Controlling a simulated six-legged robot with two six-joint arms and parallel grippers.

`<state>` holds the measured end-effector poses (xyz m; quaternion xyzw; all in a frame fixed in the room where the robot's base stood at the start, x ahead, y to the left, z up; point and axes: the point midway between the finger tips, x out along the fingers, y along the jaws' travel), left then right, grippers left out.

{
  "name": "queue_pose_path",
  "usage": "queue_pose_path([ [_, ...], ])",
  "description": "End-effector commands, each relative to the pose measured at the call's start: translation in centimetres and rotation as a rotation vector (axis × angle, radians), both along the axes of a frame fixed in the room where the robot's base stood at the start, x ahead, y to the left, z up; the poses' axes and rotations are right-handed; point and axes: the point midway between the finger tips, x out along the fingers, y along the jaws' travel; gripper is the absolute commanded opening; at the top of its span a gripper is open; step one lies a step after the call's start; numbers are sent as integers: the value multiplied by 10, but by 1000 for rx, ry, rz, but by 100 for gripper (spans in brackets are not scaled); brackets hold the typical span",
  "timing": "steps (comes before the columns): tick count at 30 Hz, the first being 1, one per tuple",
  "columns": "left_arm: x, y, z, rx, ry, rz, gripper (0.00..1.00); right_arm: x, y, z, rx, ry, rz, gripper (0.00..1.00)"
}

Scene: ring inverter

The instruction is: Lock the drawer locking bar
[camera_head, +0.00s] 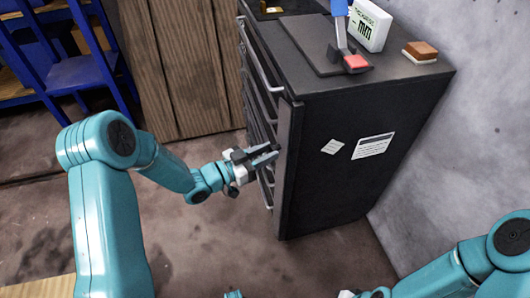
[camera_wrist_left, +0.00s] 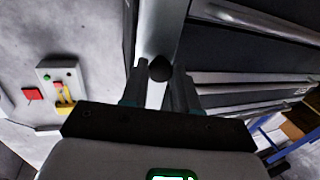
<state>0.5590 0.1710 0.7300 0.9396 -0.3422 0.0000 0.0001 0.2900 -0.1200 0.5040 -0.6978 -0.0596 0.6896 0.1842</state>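The dark drawer cabinet (camera_head: 335,150) stands at centre right, its drawer fronts facing left. The locking bar (camera_head: 287,150) is an upright strip along the near edge of the drawer fronts. In the left wrist view the bar (camera_wrist_left: 162,25) is a grey strip with a round black knob (camera_wrist_left: 160,69). My left gripper (camera_head: 264,154) is at the bar about mid-height. Its fingers (camera_wrist_left: 160,90) are apart, with the knob in line between them; I cannot tell whether they touch it. My right gripper (camera_head: 372,293) barely shows at the bottom edge, its fingers unclear.
Drawer handles (camera_head: 262,60) stick out along the cabinet front. On its top are a white display box (camera_head: 370,25), a blue-handled tool (camera_head: 340,20) and a wood-topped block (camera_head: 420,50). Blue shelving (camera_head: 70,70) stands at the left back. The floor (camera_head: 200,250) left of the cabinet is clear.

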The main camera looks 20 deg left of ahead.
Motion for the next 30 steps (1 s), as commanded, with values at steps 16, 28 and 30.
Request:
queue_pose_path([
  [16,16,4,0,0,-4,-270,0,0,0,-18,0,0,0,0],
  [28,17,4,0,0,0,-293,39,0,0,-18,0,0,0,0],
  [30,17,4,0,0,0,-293,54,0,0,-18,0,0,0,0],
])
